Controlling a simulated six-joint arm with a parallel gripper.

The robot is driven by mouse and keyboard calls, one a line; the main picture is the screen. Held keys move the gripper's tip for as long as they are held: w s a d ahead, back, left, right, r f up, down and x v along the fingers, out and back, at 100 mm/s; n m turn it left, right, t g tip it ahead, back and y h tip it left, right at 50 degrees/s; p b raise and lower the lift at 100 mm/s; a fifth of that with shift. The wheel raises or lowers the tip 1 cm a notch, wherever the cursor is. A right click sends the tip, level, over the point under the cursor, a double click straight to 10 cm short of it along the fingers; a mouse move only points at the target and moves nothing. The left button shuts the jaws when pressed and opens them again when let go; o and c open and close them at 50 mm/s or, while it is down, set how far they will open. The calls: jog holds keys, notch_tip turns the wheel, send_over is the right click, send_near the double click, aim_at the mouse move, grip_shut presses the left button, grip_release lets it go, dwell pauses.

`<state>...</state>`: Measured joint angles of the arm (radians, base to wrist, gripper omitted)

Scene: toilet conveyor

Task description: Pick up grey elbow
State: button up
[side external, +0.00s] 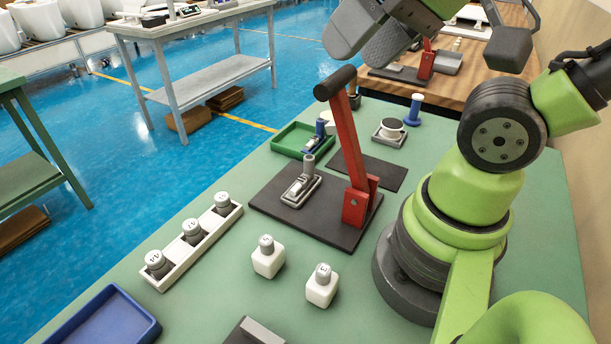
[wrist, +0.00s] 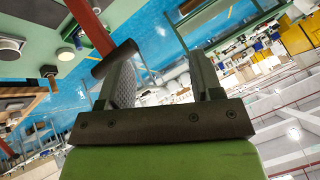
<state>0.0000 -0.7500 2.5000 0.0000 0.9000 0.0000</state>
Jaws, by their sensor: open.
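A grey piece with an upright stub (side external: 307,164), which looks like the grey elbow, sits in a pale grey holder (side external: 299,191) on a dark base plate (side external: 268,203). A red lever (side external: 352,150) with a black handle stands on the same plate, just right of it. My gripper (side external: 357,50) is high at the top of the side view, well above the table and apart from the grey piece. In the wrist view my gripper (wrist: 160,60) has its two fingers wide apart with nothing between them. I cannot make out the grey piece clearly in the wrist view.
A white rack (side external: 213,228) holds grey-and-white fittings. Two white blocks with grey tops (side external: 268,262) (side external: 321,290) stand on the green table. A green tray (side external: 290,136) holds a blue-and-grey part. A blue tray (side external: 110,325) lies at front left. A blue peg (side external: 413,110) stands behind.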

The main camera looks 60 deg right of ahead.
jog(key=shift+c, duration=0.7)
